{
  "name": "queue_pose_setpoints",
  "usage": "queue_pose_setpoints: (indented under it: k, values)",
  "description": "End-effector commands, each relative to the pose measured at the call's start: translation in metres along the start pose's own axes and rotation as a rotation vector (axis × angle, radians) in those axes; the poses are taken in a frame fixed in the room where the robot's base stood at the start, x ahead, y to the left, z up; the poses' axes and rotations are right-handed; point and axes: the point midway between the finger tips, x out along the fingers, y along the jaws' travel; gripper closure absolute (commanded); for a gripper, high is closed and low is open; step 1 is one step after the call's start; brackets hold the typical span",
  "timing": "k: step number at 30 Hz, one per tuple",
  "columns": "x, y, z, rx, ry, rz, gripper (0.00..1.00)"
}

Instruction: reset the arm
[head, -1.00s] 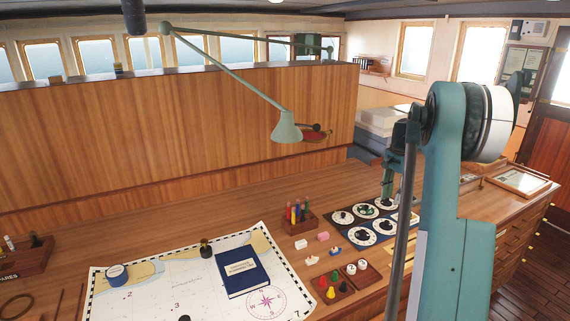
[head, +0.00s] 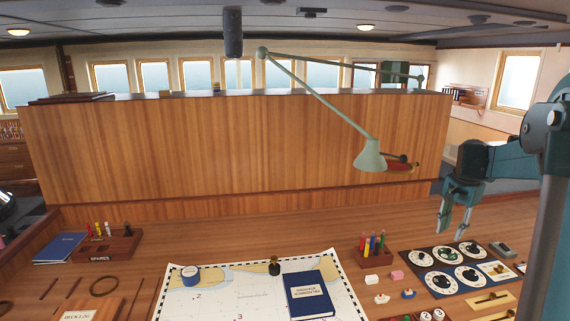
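My arm (head: 545,150) enters from the right edge in teal. My gripper (head: 454,224) hangs at its end with the fingers pointing down, above the right part of the wooden desk. The two fingers stand apart with nothing between them. The gripper appears clear of the panel and the desk.
A green desk lamp (head: 370,155) reaches over the desk left of my gripper. A chart (head: 240,300) bears a blue book (head: 310,295). A pen holder (head: 374,250), small game pieces and a spares rack (head: 107,245) stand around. The desk's middle back is clear.

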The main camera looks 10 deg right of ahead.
Motion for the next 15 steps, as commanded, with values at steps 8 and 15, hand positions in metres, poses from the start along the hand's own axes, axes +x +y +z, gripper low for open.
queue_pose_setpoints:
  k: [8, 15]
  values:
    - [-0.031, -0.015, 0.07, -0.131, 0.038, -0.038, 0.71]
    - [-0.053, -0.02, 0.129, -0.242, 0.07, -0.07, 0.71]
